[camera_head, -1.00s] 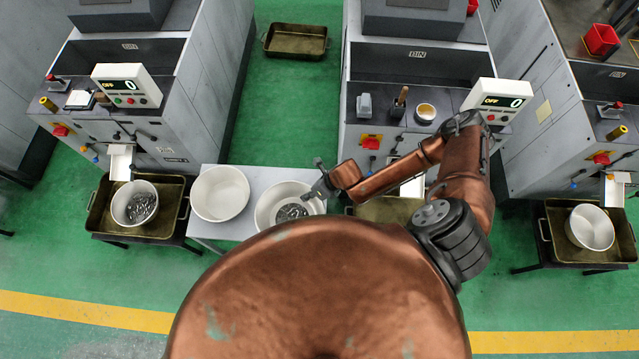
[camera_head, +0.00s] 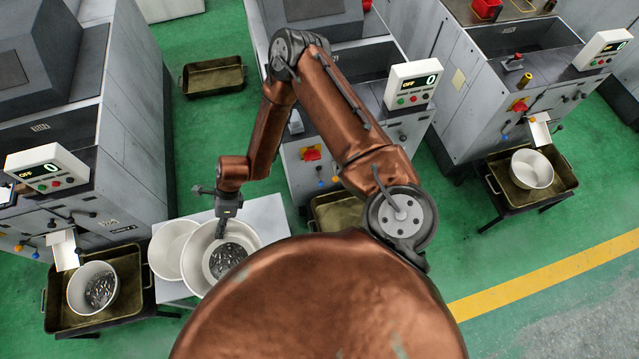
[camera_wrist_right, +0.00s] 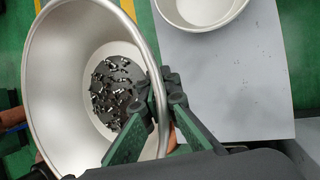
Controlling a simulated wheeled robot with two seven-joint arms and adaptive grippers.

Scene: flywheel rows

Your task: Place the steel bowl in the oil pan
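In the right wrist view the green fingers (camera_wrist_right: 160,128) straddle the rim of the bowl (camera_wrist_right: 45,100), one inside and one outside. The bowl looks raised above the grey table and overlaps a second, empty-looking bowl (camera_head: 170,248) on its left. An oil pan (camera_head: 340,210) lies at the foot of the middle machine, partly hidden by my arm; its visible part looks empty. My left gripper is out of view.
Other pans stand at left (camera_head: 132,265) and right (camera_head: 505,190), each with a bowl in it. Another pan (camera_head: 212,76) lies on the floor between machines. The grey table (camera_head: 268,215) is bare at its right end. Machines line the back.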

